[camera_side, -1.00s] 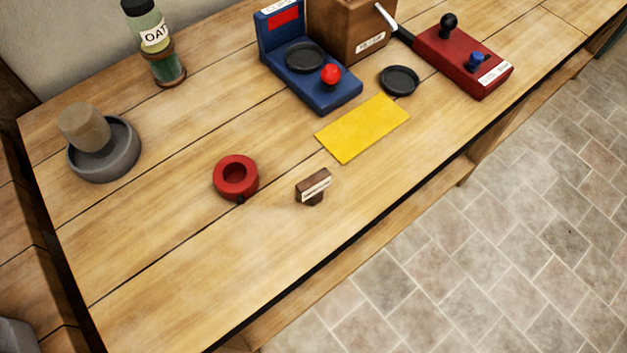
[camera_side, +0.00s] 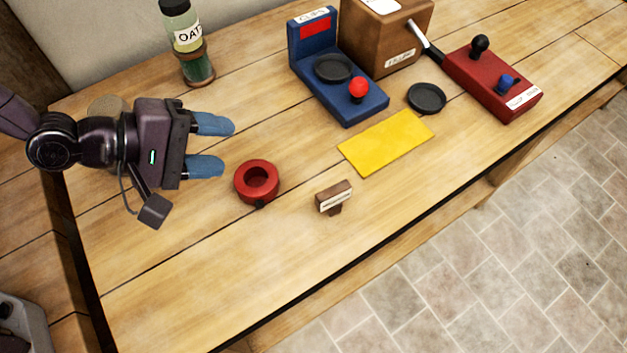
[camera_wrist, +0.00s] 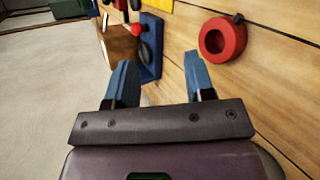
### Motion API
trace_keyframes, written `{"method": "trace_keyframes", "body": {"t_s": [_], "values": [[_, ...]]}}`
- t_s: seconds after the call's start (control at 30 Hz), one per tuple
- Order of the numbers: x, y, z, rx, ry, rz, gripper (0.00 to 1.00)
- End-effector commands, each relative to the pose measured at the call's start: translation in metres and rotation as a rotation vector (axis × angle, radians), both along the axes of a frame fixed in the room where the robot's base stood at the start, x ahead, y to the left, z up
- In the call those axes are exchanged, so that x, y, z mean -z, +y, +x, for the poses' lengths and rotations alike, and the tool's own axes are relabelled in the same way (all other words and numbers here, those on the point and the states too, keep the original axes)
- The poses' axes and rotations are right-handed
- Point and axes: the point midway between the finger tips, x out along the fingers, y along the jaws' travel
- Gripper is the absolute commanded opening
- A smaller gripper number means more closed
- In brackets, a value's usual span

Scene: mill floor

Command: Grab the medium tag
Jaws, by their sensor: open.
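A small brown wooden block with a white label (camera_side: 333,197) stands on a short foot on the bench, right of the red ring. Its label is too small to read, so I cannot tell whether it is the medium tag. I do not make it out in the wrist view. My gripper (camera_side: 226,147) is over the left part of the bench, left of the red ring, fingers pointing right. In the wrist view its blue fingers (camera_wrist: 160,62) are apart with nothing held between them.
The red ring (camera_side: 242,183) lies between my gripper and the block. A yellow sheet (camera_side: 385,143), blue scale (camera_side: 345,108), wooden box (camera_side: 385,45), black dish (camera_side: 427,98) and red control box (camera_side: 490,85) stand farther right. An oat jar (camera_side: 187,45) stands behind. The bench front is clear.

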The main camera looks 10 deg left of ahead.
Motion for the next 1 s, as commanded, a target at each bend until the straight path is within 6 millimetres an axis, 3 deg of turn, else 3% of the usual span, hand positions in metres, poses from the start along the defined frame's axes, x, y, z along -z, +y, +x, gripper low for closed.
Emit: {"method": "trace_keyframes", "body": {"t_s": [0.1,0.2,0.43,0.67,1.0], "values": [[0.019,-0.037,-0.017,-0.095,0.182,-0.294,0.49],[0.025,-0.059,-0.029,-0.190,0.338,-0.541,0.49],[0.030,-0.079,-0.042,-0.385,0.616,-0.976,0.49],[0.039,-0.080,-0.043,-0.453,0.696,-1.113,0.49],[0.105,-0.080,-0.044,-0.451,0.695,-1.109,0.49]]}}
